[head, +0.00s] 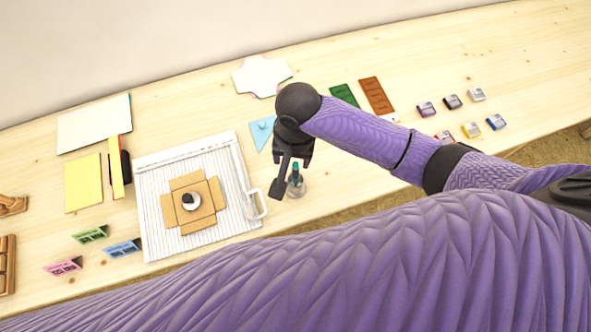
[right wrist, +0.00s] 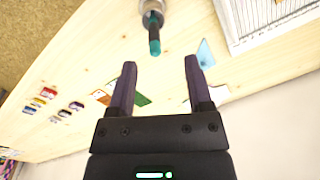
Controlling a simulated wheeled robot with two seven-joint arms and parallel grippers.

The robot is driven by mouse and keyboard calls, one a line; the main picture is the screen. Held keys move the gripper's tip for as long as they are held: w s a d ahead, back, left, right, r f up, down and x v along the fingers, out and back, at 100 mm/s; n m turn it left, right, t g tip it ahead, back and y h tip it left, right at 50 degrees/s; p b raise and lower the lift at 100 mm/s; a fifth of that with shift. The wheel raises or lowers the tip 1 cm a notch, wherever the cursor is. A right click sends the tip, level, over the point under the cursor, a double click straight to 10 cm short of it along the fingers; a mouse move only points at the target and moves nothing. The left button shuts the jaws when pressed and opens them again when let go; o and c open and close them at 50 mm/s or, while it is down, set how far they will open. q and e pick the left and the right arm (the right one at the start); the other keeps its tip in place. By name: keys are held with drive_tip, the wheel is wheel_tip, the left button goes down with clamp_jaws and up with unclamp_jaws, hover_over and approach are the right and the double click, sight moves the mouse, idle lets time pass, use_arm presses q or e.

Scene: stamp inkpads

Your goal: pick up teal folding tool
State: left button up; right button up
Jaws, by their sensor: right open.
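The teal folding tool (head: 296,171) stands in a small clear holder (head: 297,190) near the front edge of the table, right of the white ridged board. In the right wrist view the tool's teal end (right wrist: 154,44) points out of the holder (right wrist: 151,8), just beyond my fingertips. My right gripper (head: 295,161) is over the tool; its two dark fingers are apart and nothing is between them in the right wrist view (right wrist: 160,63). The head view partly hides the tool behind the gripper. My left gripper is not in view.
The white ridged board (head: 155,225) with a handle and an open cardboard box (head: 180,215) lies left of the holder. A light-blue triangle (head: 262,130) lies behind it. Several small inkpads (head: 471,130) lie to the right. Yellow and white sheets (head: 83,185) are at left.

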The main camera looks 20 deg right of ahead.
sight(295, 171)
drive_tip(key=shift+w+d+f+m+h+b, duration=0.4)
drive_tip(key=shift+w+d+f+m, duration=0.3)
drive_tip(key=shift+d+m, duration=0.15)
drive_tip(key=f+b, duration=0.1)
drive_tip(key=f, duration=0.1)
drive_tip(key=f+b, duration=0.1)
drive_tip(key=f, duration=0.2)
drive_tip(key=f+b, duration=0.1)
drive_tip(key=f, duration=0.2)
drive_tip(key=shift+a+f+b, duration=0.2)
drive_tip(key=shift+a+b, duration=0.1)
drive_tip(key=shift+b, duration=0.1)
drive_tip(key=shift+c, duration=0.4)
clamp_jaws()
